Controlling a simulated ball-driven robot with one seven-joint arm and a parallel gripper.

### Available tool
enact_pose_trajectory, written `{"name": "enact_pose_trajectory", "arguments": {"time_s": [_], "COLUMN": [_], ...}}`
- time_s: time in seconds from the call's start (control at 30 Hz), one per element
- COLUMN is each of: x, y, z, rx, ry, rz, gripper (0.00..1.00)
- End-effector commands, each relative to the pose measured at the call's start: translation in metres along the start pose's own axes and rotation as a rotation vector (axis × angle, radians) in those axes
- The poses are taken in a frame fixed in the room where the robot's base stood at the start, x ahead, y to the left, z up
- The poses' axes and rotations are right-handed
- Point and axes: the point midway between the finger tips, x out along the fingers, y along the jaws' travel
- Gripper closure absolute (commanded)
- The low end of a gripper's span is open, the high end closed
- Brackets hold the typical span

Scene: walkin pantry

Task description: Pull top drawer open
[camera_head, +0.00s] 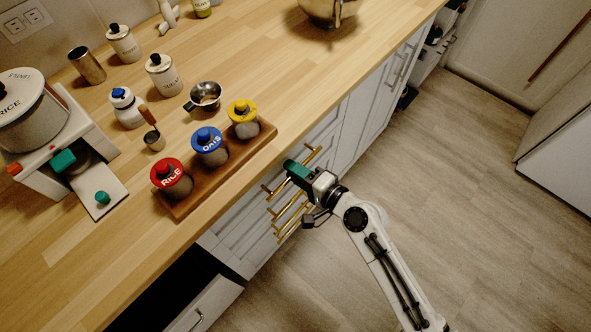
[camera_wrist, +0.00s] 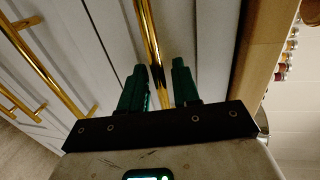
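The top drawer (camera_wrist: 208,40) is under the wooden counter edge, and its front looks flush with the cabinet. Its gold bar handle (camera_wrist: 150,35) runs down the middle of the wrist view into the gap between my green fingertips; part of it also shows in the head view (camera_head: 312,155). My gripper (camera_wrist: 160,82) is at this handle, with its fingers apart on either side of the bar and small gaps showing. In the head view my gripper (camera_head: 293,168) hides part of the handle and the drawer front.
Lower drawers with gold handles (camera_wrist: 45,60) are below. The wooden counter (camera_head: 245,75) overhangs close to my gripper. A wooden tray (camera_head: 262,140) with rice, oats and yellow-lidded jars stands near its edge. A low compartment at bottom left is open (camera_head: 205,305). The floor (camera_head: 470,190) at right is clear.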

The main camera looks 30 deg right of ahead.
Motion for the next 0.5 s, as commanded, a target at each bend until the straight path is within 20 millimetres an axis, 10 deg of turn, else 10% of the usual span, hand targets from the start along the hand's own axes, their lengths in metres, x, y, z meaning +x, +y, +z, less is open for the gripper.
{"name": "enact_pose_trajectory", "arguments": {"time_s": [0.23, 0.5], "x": [0.0005, 0.0003], "y": [0.0000, 0.0001], "z": [0.0001, 0.0001], "rx": [0.000, 0.000], "ry": [0.000, 0.000], "rz": [0.000, 0.000], "gripper": [0.70, 0.96]}}
